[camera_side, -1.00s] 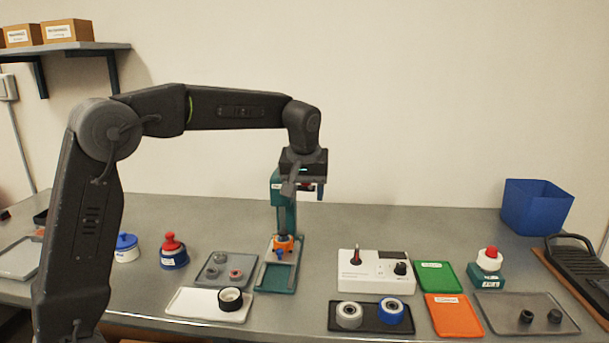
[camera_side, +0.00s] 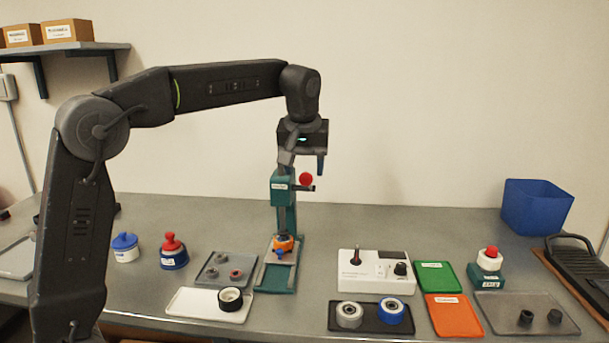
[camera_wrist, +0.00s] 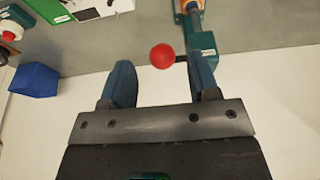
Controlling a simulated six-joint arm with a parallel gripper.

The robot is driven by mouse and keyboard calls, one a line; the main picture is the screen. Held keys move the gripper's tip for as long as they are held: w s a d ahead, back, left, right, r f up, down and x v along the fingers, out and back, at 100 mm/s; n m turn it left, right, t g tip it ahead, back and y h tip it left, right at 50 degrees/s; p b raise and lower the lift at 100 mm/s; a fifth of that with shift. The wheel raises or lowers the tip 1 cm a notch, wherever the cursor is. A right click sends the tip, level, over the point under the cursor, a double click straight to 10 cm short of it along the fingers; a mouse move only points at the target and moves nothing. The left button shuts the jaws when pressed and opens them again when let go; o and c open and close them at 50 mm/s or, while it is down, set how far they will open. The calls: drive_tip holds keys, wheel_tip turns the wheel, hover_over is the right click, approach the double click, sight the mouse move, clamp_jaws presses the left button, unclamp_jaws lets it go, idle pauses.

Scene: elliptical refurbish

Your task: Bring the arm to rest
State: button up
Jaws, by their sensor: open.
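My gripper (camera_side: 303,165) hangs from my raised arm above the teal press (camera_side: 284,190) at the middle of the bench. In the wrist view my gripper (camera_wrist: 160,88) has its two blue fingers spread apart with nothing held between them. The press's red ball knob (camera_side: 306,179) sits just below the fingers in the side view. The knob also shows in the wrist view (camera_wrist: 162,56), beyond the fingertips and between them in the picture. An orange fixture with a blue part (camera_side: 283,244) sits at the press's base.
A white device (camera_side: 372,271), a black tray with two rollers (camera_side: 370,327), and green (camera_side: 436,277) and orange (camera_side: 455,315) mats lie to the right. A blue bin (camera_side: 536,207) stands at the back right. Jars (camera_side: 173,255) stand at left.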

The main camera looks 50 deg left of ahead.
drive_tip(key=s+d+f+m+t, duration=0.1)
drive_tip(key=s+d+f+m, duration=0.2)
drive_tip(key=s, duration=0.5)
drive_tip(key=s+d+f+m+t+h, duration=0.1)
drive_tip(key=s+d+f+m, duration=0.2)
drive_tip(key=s, duration=0.6)
drive_tip(key=s+d+f+m+t+h, duration=0.1)
drive_tip(key=s+d+f+m, duration=0.1)
drive_tip(key=s, duration=0.6)
drive_tip(key=shift+s+d+f+m, duration=0.4)
drive_tip(key=shift+f+m, duration=0.1)
drive_tip(key=shift+f, duration=0.45)
